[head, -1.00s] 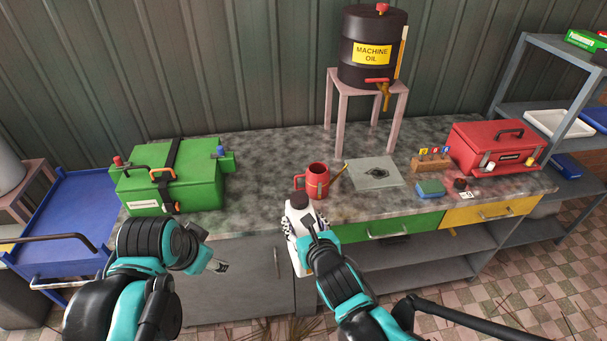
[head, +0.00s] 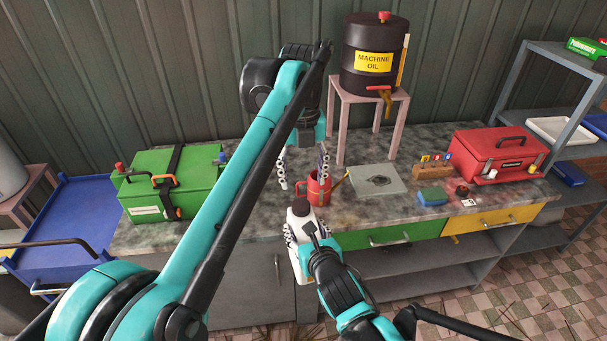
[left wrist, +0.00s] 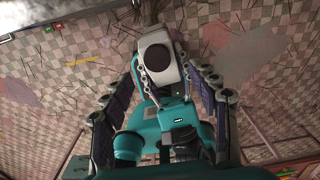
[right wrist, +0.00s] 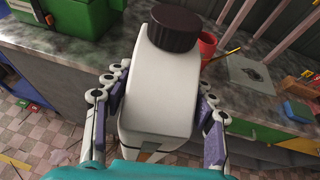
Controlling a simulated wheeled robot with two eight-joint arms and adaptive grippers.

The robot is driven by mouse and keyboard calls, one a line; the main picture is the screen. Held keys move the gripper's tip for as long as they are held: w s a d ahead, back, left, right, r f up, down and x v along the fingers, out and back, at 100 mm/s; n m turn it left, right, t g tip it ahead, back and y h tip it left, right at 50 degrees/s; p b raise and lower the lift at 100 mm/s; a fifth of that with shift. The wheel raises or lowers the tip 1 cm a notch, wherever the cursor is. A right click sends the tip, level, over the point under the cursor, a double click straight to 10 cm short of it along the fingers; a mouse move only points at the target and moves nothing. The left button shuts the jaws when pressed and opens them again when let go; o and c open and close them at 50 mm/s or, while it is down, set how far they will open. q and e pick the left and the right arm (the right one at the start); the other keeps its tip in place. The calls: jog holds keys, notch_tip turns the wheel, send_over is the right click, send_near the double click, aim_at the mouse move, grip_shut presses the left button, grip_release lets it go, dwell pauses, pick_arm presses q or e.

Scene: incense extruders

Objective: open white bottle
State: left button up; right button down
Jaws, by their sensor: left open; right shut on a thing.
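The white bottle (head: 301,246) with a dark ridged cap (head: 300,207) is upright in front of the bench edge. It fills the middle of the right wrist view (right wrist: 161,85), its cap (right wrist: 174,28) on top. My right gripper (head: 303,240) is shut on the bottle's body, with a finger on each side. My left gripper (head: 303,182) is open and empty, pointing down above the bottle and a little behind it in the head view. The left wrist view looks down on the cap (left wrist: 154,55) between the spread fingers, with a gap on each side.
A red mug-like can (head: 319,188) stands on the bench just behind the bottle. A green box (head: 170,187) is at left, a red toolbox (head: 497,155) at right. A grey plate (head: 376,180) lies mid-bench. The machine oil drum (head: 374,55) stands on a pink stand behind.

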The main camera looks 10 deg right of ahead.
aim_at(305, 203)
pick_arm(q)
jog(key=shift+d+f, duration=0.15)
jog(key=shift+f, duration=0.15)
notch_tip(305, 203, down, 7)
jog(key=shift+f, duration=0.2)
jog(key=shift+s+d, duration=0.1)
jog(key=c, duration=1.2)
jog(key=shift+c, duration=0.2)
